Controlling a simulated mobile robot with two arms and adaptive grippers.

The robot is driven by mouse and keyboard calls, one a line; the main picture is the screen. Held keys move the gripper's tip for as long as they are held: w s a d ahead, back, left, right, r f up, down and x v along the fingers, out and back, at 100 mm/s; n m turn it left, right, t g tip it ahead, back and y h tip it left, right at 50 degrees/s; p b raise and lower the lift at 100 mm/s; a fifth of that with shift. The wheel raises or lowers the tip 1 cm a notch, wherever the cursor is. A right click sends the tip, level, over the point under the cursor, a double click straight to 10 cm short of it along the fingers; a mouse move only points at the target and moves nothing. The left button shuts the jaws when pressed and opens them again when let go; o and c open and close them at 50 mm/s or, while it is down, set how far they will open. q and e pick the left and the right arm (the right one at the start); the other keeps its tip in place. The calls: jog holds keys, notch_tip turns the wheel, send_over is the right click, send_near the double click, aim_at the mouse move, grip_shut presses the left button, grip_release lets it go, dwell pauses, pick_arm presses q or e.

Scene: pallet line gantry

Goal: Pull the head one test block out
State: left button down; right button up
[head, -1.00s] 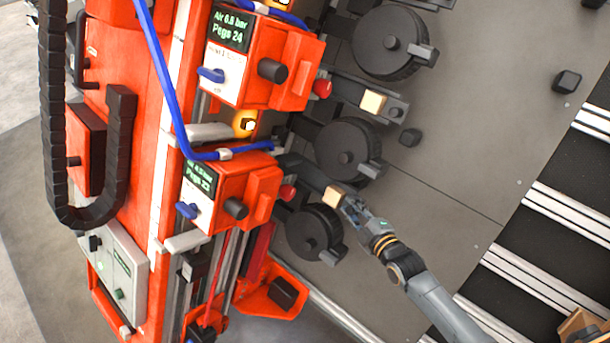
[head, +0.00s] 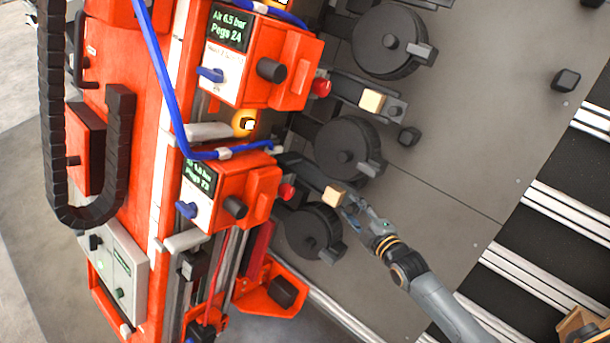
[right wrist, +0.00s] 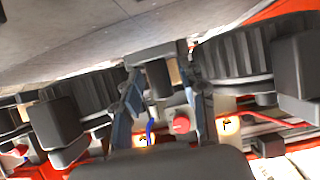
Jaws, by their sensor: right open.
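A pale wooden test block (head: 335,195) sits at the end of a dark arm on the lower orange head (head: 230,195). A second wooden block (head: 372,101) sits on a similar arm by the upper orange head (head: 262,62). I cannot read which head is head one. My right gripper (head: 351,207) is open, close to the lower block on its lower-right side. In the right wrist view, my right gripper (right wrist: 162,95) has its fingers apart, with a dark part and a sliver of tan block (right wrist: 174,72) between them. Contact cannot be told. My left gripper is not in view.
Black round wheels (head: 349,152) flank the block arms closely. A red knob (head: 287,191) and blue hose (head: 165,85) are on the heads. A dark knob (head: 566,80) stands on the grey plate (head: 470,110), which is mostly clear. White-and-black slats (head: 555,215) lie at right.

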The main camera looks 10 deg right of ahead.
jog(key=shift+a, duration=0.1)
jog(key=shift+r+p+v, duration=0.2)
jog(key=shift+p+v, duration=0.7)
jog(key=shift+v, duration=0.25)
jog(key=p+v, duration=0.4)
jog(key=v, duration=0.2)
jog(key=shift+s, duration=0.25)
